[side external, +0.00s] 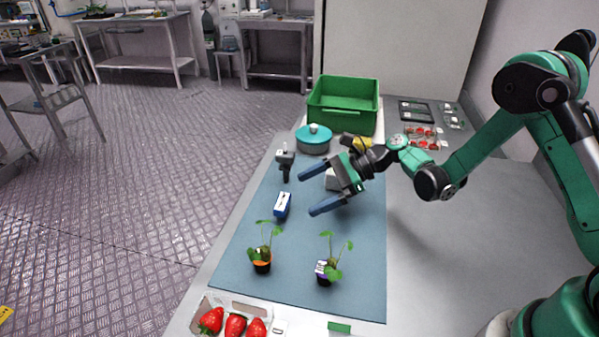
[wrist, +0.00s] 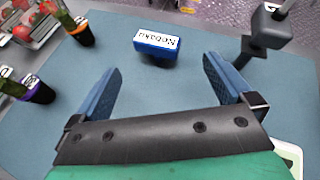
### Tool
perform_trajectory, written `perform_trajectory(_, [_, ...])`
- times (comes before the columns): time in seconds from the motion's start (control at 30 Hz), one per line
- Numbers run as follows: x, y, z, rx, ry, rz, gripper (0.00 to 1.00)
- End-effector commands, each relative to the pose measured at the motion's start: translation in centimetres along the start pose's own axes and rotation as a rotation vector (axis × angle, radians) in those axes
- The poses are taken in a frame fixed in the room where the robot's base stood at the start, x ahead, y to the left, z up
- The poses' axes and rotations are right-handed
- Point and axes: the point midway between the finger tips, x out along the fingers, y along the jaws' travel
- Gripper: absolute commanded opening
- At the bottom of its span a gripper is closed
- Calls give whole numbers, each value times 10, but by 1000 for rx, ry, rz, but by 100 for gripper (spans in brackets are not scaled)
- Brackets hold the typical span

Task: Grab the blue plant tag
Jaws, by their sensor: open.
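The blue plant tag (side external: 282,204) is a small blue block with a white label on top. It lies on the blue-grey mat, left of my gripper in the side view. In the wrist view the tag (wrist: 156,45) shows dark lettering and sits beyond the fingertips, roughly centred between them. My gripper (side external: 307,193) is open and empty, with its two blue fingers spread and pointing toward the tag. The fingers also frame bare mat in the wrist view (wrist: 161,68). The tag is apart from both fingers.
A dark grey tool with a pale top (side external: 286,160) stands behind the tag. Two potted seedlings (side external: 262,258) (side external: 326,262) stand in front, one orange-banded, one purple-banded. A teal round container (side external: 314,144) and a green crate (side external: 343,117) are at the back. Strawberries (side external: 235,325) lie at the front edge.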

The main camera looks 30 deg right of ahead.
Motion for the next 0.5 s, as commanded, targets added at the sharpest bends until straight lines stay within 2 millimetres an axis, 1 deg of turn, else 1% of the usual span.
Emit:
perform_trajectory(0.03, [2,1,-5,42,-26,5,100])
perform_trajectory(0.1, [4,2,-9,83,-51,11,100])
perform_trajectory(0.27, [13,4,-10,116,-71,19,100])
perform_trajectory(0.5, [47,4,-8,113,-69,22,100])
